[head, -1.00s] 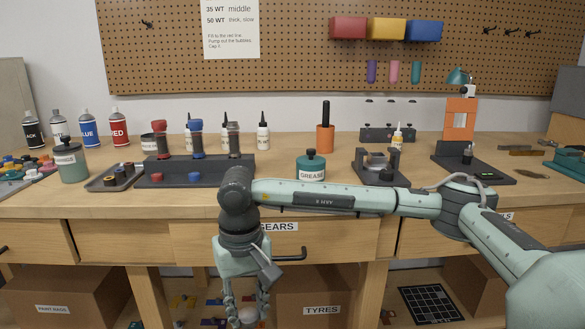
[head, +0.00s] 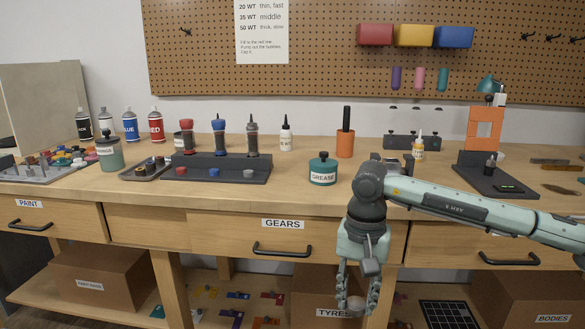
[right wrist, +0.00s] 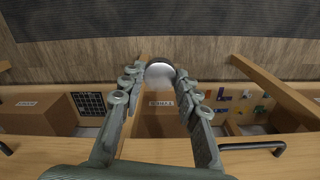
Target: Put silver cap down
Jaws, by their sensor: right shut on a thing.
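My right gripper (head: 355,304) hangs in front of the bench, below the level of its top. It is shut on a small round silver piece, which looks like the silver cap (head: 356,304). In the right wrist view the silver cap (right wrist: 160,72) sits between the two fingertips (right wrist: 160,76). My left gripper is out of view.
A green grease pot (head: 323,171) stands right of the rack. A dark tray (head: 146,170) with small parts lies left of it. An orange holder (head: 345,143) and orange stand (head: 484,130) are further right. Drawer handles (head: 282,249) stick out in front. Bare bench top lies before the rack.

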